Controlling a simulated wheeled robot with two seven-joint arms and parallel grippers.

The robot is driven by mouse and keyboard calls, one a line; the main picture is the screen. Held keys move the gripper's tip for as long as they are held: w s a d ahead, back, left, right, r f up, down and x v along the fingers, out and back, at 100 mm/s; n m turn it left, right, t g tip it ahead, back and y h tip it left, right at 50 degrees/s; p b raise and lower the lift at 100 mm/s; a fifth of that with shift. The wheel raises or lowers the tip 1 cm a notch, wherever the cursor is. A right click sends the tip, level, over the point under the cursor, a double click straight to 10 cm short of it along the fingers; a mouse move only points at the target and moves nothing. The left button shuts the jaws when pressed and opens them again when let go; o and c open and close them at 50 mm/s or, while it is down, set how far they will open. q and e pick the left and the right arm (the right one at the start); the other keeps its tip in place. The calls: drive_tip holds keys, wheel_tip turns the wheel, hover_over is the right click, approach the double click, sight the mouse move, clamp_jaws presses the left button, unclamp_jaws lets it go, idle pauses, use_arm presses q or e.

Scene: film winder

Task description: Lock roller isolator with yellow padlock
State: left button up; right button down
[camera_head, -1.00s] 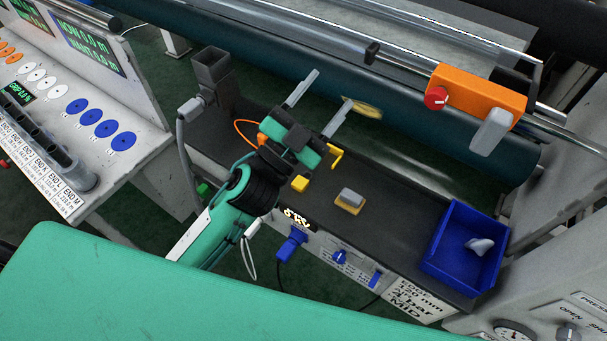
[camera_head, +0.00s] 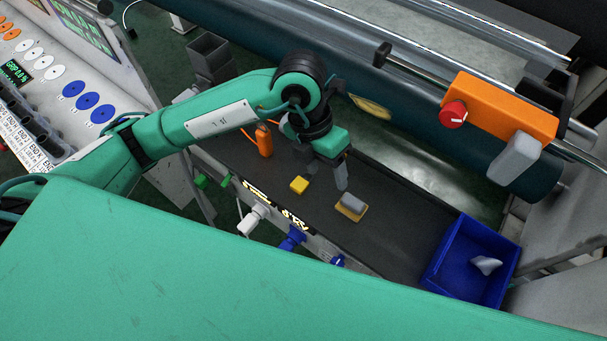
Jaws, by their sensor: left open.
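A small yellow block (camera_head: 299,185), which looks like the yellow padlock's body, lies on the dark bench top. I cannot make out a shackle. A red rotary knob (camera_head: 453,114) with a white mark sits on an orange box (camera_head: 500,108) on the roller bar at the right; it may be the roller isolator. My left gripper (camera_head: 325,176) is open and points down over the bench, just right of the yellow block, with nothing seen between its fingers. The arm hides part of the bench behind it. My right gripper is not in view.
A grey-and-yellow block (camera_head: 352,206) lies close to the gripper on the right. A blue bin (camera_head: 470,262) with a pale object stands at the bench's right end. An orange bottle-like object (camera_head: 264,140) is behind. White and blue plugs or knobs (camera_head: 292,238) line the front.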

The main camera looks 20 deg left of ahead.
use_arm(q)
drive_tip(key=w+a+n+t+y, duration=0.1)
drive_tip(key=w+a+y, duration=0.2)
drive_tip(key=w+a, duration=0.15)
drive_tip(key=p, duration=0.1)
hover_over(301, 183)
drive_tip(key=f, duration=0.8)
drive_tip(key=shift+d+f, duration=0.1)
drive_tip(key=shift+d, duration=0.1)
drive_tip(key=f, duration=0.1)
drive_tip(key=f+p, duration=0.1)
drive_tip(key=f, duration=0.1)
drive_tip(key=f+p, duration=0.1)
drive_tip(key=shift+a+f, duration=0.3)
drive_tip(key=shift+f, duration=0.35)
drive_tip(key=c, duration=1)
drive_tip(key=shift+c, duration=0.5)
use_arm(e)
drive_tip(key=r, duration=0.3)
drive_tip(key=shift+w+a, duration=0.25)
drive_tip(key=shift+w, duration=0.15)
